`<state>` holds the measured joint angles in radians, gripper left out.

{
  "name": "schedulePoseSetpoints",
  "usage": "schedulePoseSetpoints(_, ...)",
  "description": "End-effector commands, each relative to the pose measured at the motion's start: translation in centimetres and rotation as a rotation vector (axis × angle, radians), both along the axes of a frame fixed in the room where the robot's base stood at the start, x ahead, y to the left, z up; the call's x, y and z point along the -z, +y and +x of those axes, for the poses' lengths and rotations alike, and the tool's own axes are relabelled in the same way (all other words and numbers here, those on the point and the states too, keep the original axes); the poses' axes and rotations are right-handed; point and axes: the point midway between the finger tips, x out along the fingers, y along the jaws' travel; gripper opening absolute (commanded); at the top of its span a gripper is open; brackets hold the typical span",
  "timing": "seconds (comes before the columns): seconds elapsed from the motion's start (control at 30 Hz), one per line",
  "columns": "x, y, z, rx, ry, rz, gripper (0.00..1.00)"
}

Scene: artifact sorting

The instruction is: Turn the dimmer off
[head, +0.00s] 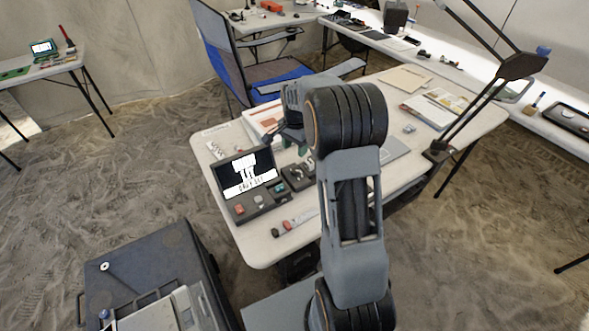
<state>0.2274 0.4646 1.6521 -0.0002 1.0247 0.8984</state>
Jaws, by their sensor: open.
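A console with a lit black-and-white screen (247,172) stands at the left of the white table. Its front panel carries a red button (239,209) and a green button (280,187). Just right of it sits a small dark box with round pale dials (298,173); I cannot tell for sure which control is the dimmer. My gripper (285,142) is open and hangs above the table, behind the console and the dial box in this view. It appears empty and apart from both. My wrist and arm hide part of the table's middle.
The white table (262,248) has a bare front left corner. A small red-ended item (288,226) lies near its front edge. Papers (436,106) and a lamp (490,92) are at the right. A blue-seated chair (262,72) stands behind; a dark case (150,258) is at front left.

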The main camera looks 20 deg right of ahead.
Motion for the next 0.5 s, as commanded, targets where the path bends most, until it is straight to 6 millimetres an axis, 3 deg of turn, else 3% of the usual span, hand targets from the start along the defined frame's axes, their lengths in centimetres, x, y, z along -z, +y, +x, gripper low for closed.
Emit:
schedulePoseSetpoints(0.2, 4.5, 0.0, -0.1, -0.001, 0.005, 0.001, 0.55)
schedulePoseSetpoints(0.5, 8.9, 0.0, -0.1, -0.002, 0.003, 0.001, 0.55)
